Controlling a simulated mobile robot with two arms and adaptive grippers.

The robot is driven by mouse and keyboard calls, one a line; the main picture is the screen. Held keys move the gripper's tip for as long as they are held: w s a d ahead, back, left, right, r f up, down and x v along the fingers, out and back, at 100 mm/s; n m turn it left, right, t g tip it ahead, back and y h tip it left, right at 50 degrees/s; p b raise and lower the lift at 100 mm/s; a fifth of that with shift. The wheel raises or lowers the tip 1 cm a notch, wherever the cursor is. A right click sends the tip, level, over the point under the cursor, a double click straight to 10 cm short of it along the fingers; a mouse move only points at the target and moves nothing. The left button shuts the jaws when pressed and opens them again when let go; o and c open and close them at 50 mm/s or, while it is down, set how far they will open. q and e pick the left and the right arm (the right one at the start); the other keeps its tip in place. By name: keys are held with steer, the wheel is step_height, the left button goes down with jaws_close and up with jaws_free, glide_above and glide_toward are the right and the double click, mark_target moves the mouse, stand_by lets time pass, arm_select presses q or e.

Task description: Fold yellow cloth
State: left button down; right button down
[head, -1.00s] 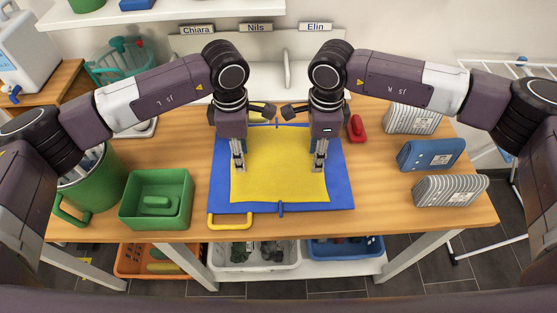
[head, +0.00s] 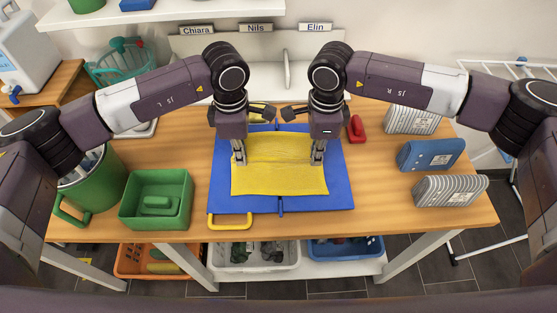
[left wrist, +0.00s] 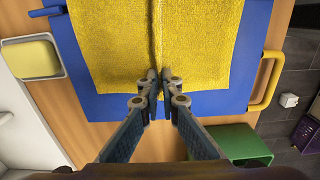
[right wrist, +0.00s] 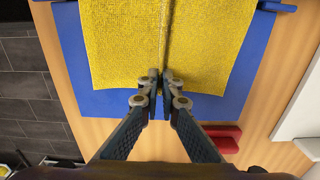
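The yellow cloth (head: 280,180) lies on the blue board (head: 340,192) on the table. A raised crease runs across it from side to side, between my two grippers. My left gripper (head: 239,163) is at the cloth's left edge, and my right gripper (head: 318,161) is at its right edge. In the left wrist view the fingertips (left wrist: 152,77) are together on the end of the crease in the cloth (left wrist: 205,45). In the right wrist view the fingertips (right wrist: 161,77) are likewise together on the cloth's edge (right wrist: 120,45). The grippers hide small parts of the cloth's sides.
A green box (head: 135,212) and green pot (head: 92,183) stand left of the board. A red object (head: 356,128), a blue case (head: 432,154) and a striped grey case (head: 450,190) are to the right. A yellow handle (head: 230,225) sticks out at the board's front.

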stand_by(0.5)
